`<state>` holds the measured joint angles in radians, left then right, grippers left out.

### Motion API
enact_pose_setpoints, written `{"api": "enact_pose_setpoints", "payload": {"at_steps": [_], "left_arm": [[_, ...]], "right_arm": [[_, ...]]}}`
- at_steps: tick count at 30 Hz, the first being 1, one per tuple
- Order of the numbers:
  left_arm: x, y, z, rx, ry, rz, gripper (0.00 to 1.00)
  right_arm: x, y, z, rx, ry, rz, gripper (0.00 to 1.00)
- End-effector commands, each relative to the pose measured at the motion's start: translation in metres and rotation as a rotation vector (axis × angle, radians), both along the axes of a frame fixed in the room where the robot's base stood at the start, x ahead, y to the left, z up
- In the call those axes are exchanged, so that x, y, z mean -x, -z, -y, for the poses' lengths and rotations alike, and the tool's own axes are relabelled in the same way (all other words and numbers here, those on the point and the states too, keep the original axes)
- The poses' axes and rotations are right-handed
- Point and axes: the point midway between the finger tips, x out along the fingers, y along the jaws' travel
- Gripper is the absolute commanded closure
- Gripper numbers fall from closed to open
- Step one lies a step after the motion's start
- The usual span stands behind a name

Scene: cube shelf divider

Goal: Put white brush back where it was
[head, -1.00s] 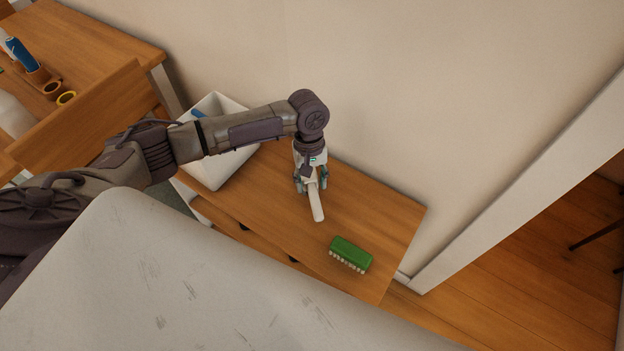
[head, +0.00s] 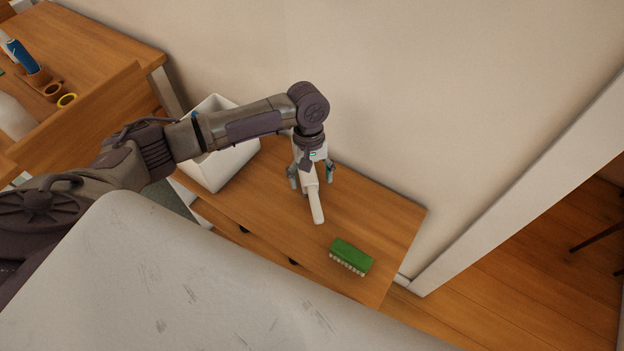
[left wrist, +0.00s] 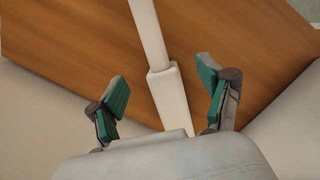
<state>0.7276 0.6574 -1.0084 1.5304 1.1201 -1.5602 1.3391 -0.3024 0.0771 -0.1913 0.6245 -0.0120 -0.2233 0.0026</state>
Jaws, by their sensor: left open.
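The white brush (head: 315,207) lies on the wooden cabinet top (head: 382,225), between the wall and the green brush. In the left wrist view its pale handle and wider part (left wrist: 167,95) run between my fingers. My left gripper (head: 311,178) is over the white brush with its fingers spread on either side. In the left wrist view the teal pads of my left gripper (left wrist: 162,95) stand apart from the brush, with gaps on both sides. Part of the brush is hidden under the gripper. My right gripper is not in view.
A green brush (head: 351,256) with pale bristles lies near the cabinet's front right. A white bin (head: 233,165) stands at the cabinet's left end, partly behind my arm. A wooden desk (head: 95,45) is at upper left. The wall closes off the back.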

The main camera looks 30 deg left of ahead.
Motion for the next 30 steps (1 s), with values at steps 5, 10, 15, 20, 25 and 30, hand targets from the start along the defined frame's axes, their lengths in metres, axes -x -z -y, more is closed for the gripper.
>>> {"api": "enact_pose_setpoints", "payload": {"at_steps": [5, 10, 15, 20, 25, 30], "left_arm": [[-0.002, -0.009, -0.001, -0.001, 0.000, 0.001, 0.21], [-0.003, -0.017, -0.002, -0.001, 0.000, 0.000, 0.21], [-0.004, -0.026, -0.003, -0.001, 0.000, 0.001, 0.21], [-0.005, -0.034, -0.004, -0.001, -0.001, -0.001, 0.21], [-0.007, -0.042, -0.004, 0.001, -0.001, 0.000, 0.21], [-0.007, -0.049, -0.005, -0.001, 0.000, 0.001, 0.21]], "right_arm": [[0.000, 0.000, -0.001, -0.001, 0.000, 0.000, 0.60], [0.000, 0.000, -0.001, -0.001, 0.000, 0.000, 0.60], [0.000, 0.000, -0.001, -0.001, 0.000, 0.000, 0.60], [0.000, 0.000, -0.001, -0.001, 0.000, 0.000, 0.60], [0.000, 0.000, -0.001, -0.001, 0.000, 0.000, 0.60], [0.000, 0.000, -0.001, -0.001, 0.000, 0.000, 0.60]]}}
